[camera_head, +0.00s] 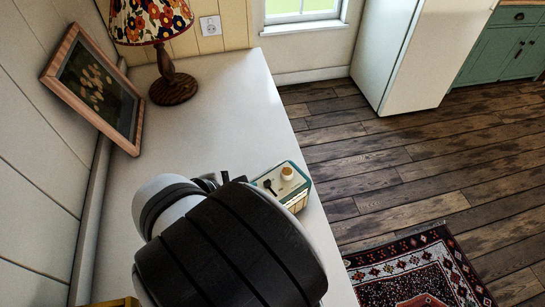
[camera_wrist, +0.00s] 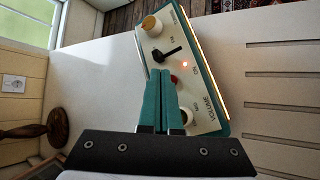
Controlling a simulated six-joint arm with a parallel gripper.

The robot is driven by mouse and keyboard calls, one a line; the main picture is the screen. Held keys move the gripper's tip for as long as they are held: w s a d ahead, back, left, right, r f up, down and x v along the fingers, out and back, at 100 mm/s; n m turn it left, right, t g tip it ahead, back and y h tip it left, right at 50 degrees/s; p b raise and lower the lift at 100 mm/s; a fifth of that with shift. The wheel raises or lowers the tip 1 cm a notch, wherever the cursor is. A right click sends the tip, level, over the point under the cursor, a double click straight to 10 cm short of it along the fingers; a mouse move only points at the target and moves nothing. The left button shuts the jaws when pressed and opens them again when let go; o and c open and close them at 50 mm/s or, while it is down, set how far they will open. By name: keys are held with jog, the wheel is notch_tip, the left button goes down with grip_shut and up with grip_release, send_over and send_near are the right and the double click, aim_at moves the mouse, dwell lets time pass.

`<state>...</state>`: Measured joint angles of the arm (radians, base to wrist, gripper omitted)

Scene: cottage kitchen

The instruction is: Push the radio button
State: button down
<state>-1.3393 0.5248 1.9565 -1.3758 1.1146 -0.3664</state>
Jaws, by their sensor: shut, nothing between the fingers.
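The radio (camera_head: 268,172) is a cream and teal box on the white counter, right of my arm in the head view. In the wrist view its panel (camera_wrist: 205,85) fills the upper middle, with a gold knob (camera_wrist: 152,25), a black lever (camera_wrist: 168,53), a lit red light (camera_wrist: 183,64) by the word ON, a small red button (camera_wrist: 174,79) and a pale knob (camera_wrist: 187,117). My gripper (camera_wrist: 160,74) is shut and empty, its teal fingertips over the panel beside the red button. I cannot tell whether they touch it. My arm hides the fingers in the head view.
The white counter (camera_head: 225,100) is clear behind the radio. A lamp (camera_head: 172,85) with a floral shade and a leaning picture frame (camera_head: 95,85) stand at its far left. The counter's right edge drops to a wooden floor with a patterned rug (camera_head: 415,270).

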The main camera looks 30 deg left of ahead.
jog(key=shift+r, duration=3)
jog(key=w+d+r+m+g+h, duration=0.1)
jog(key=d+m+g, duration=0.2)
jog(key=d+m, duration=0.55)
jog(key=w+d+r+m+g+h, duration=0.1)
jog(key=d+m+g+h, duration=0.2)
jog(key=d, duration=1)
jog(key=s+d+m+g+y, duration=0.3)
jog(key=s+d+m+y, duration=0.4)
jog(key=s+m, duration=0.6)
jog(key=d+m, duration=0.1)
jog(key=m, duration=0.5)
jog(key=shift+s+d+f, duration=0.3)
jog(key=shift+s+f, duration=0.05)
